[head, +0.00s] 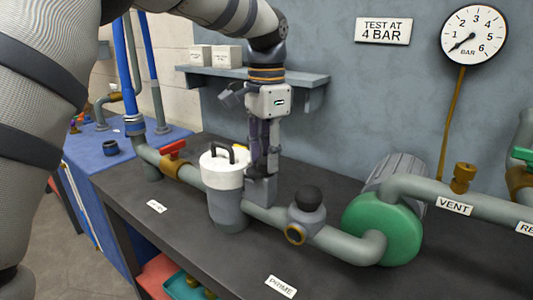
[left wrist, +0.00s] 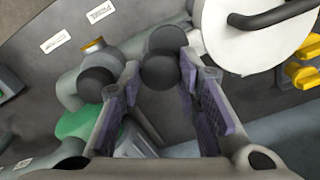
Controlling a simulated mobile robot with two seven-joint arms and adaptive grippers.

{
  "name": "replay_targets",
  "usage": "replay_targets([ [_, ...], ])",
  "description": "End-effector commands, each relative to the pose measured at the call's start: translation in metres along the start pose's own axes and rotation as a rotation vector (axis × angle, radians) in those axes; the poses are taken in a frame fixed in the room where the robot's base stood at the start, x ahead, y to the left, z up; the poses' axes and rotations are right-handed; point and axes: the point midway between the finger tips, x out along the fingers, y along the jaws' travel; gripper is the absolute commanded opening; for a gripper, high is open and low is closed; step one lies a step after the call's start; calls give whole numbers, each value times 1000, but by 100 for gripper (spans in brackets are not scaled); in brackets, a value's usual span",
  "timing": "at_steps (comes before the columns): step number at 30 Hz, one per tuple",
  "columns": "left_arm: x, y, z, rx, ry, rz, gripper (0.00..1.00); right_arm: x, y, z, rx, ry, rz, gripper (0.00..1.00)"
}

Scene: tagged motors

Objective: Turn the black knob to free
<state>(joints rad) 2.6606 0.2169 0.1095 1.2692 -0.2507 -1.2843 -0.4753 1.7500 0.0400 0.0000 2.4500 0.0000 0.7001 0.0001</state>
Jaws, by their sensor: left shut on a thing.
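My left gripper (head: 261,180) reaches down to the grey pipe, just right of the white-lidded canister (head: 222,168). The gripper is shut on this knob. The fingers hide it in the head view. A separate black ball-topped fitting (head: 306,196) with a brass ring sits on the pipe to the right; its ball also shows in the left wrist view (left wrist: 97,85). My right gripper is not in view.
A green pump (head: 382,228) stands to the right, and a red-handled valve (head: 173,150) to the left. A yellow handle (left wrist: 303,65) is close to the canister. A shelf (head: 262,77) and a gauge (head: 474,35) are on the wall. The front of the dark bench is mostly clear.

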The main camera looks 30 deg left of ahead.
Motion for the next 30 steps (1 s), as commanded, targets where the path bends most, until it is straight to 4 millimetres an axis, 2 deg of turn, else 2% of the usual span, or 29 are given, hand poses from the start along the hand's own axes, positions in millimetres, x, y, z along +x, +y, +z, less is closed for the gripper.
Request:
replay_targets([
  [15,0,0,0,-447,0,-2,3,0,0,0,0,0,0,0],
  [30,0,0,0,-655,-1,0,3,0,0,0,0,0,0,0],
])
